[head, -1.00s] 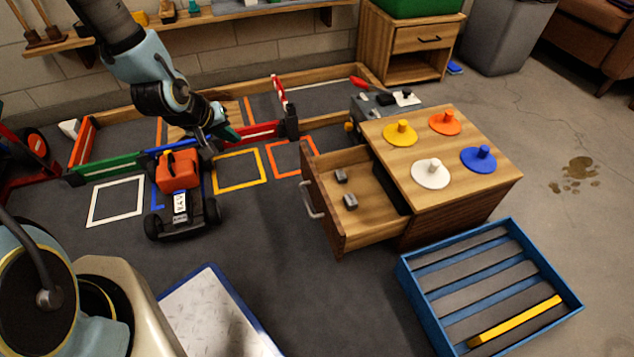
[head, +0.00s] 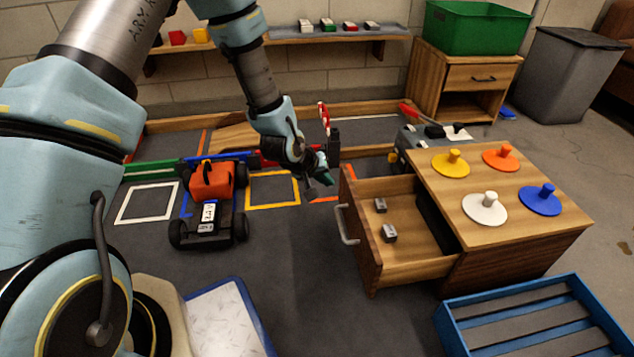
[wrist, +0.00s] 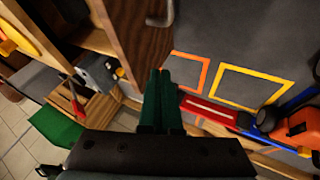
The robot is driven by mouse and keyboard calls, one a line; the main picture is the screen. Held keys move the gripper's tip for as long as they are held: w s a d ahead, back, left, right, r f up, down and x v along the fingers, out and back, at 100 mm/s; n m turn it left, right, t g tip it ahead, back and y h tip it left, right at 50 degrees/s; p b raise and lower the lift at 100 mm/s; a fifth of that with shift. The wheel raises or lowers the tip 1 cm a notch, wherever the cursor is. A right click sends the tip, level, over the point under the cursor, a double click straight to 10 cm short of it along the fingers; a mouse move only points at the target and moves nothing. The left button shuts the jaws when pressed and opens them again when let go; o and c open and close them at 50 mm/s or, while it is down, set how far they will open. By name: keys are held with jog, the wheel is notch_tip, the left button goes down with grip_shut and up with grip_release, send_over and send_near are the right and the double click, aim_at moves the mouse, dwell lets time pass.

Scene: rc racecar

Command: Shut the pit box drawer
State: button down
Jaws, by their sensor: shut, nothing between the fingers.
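The wooden pit box (head: 520,252) stands at the right in the head view. Its drawer (head: 372,262) is pulled out to the left, with a metal handle (head: 345,224) on its front. Two small grey blocks (head: 389,233) lie inside the drawer. My gripper (head: 324,178) is shut and empty, just left of the drawer front's far end and apart from the handle. In the wrist view its green fingertips (wrist: 161,84) are together beside the wooden drawer front (wrist: 132,35), and the handle (wrist: 160,14) shows at the top.
Coloured knobbed discs (head: 486,208) sit on the pit box top. A blue slatted crate (head: 530,325) lies in front of it. A red and black car (head: 212,195) stands left among floor outlines. A grey toolbox (head: 418,138) is behind the drawer. Floor left of the drawer is clear.

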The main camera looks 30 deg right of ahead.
aim_at(346, 181)
jog(key=shift+s+d+r+b, duration=0.1)
jog(key=shift+s+d+b, duration=0.2)
jog(key=shift+d, duration=0.45)
jog(key=shift+s+d+r+b, duration=0.15)
jog(key=shift+s+d, duration=0.1)
jog(key=shift+d, duration=0.45)
jog(key=shift+f, duration=0.1)
jog(key=shift+s+d, duration=0.2)
jog(key=shift+d, duration=0.2)
jog(key=s+d+p, duration=0.2)
jog(key=d, duration=0.5)
jog(key=s+d+p, duration=0.1)
jog(key=s+d, duration=0.2)
jog(key=d, duration=0.4)
jog(key=shift+s+p, duration=0.25)
jog(key=shift+p, duration=0.1)
jog(key=shift+d, duration=0.1)
